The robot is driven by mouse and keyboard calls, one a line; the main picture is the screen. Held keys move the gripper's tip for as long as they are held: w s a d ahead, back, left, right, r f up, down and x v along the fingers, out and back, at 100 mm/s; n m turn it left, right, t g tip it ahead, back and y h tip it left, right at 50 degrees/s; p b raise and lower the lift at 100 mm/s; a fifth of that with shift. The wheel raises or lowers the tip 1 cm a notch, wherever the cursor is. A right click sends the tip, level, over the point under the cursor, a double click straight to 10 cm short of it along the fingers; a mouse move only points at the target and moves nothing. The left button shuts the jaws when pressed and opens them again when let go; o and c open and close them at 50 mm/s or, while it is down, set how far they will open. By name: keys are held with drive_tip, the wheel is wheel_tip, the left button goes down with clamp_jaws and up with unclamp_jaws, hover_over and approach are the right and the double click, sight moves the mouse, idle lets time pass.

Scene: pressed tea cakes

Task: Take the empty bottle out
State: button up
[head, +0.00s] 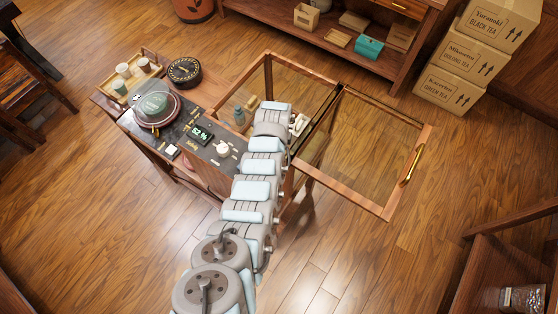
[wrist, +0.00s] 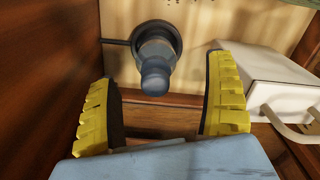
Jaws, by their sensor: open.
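A blue-grey bottle (wrist: 155,72) stands in a dark round holder (wrist: 178,37) in the wrist view, ahead of my gripper. My gripper (wrist: 161,72) has its two yellow ribbed fingers spread wide, one on each side of the bottle in the picture. The fingers do not visibly touch it. I cannot tell how full the bottle is. In the head view my arm reaches to the glass-sided cabinet (head: 268,90) and hides part of its inside. A small teal item (head: 239,115) shows there; I cannot tell if it is the same bottle.
A white box with a handle (wrist: 282,82) stands close on the right in the wrist view; a wooden wall (wrist: 45,75) is on the left. The cabinet's framed glass door (head: 385,215) is swung open to the right. A counter with a scale (head: 202,133) adjoins on the left.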

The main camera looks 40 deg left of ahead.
drive_tip(key=shift+f, duration=0.2)
drive_tip(key=shift+s+d+f, duration=0.1)
drive_tip(key=shift+d+f, duration=0.1)
drive_tip(key=shift+f, duration=0.45)
drive_tip(key=shift+d+f, duration=0.15)
drive_tip(key=shift+f, duration=0.5)
drive_tip(key=shift+f+b, duration=0.65)
drive_tip(key=shift+f, duration=0.5)
drive_tip(key=c, duration=1.3)
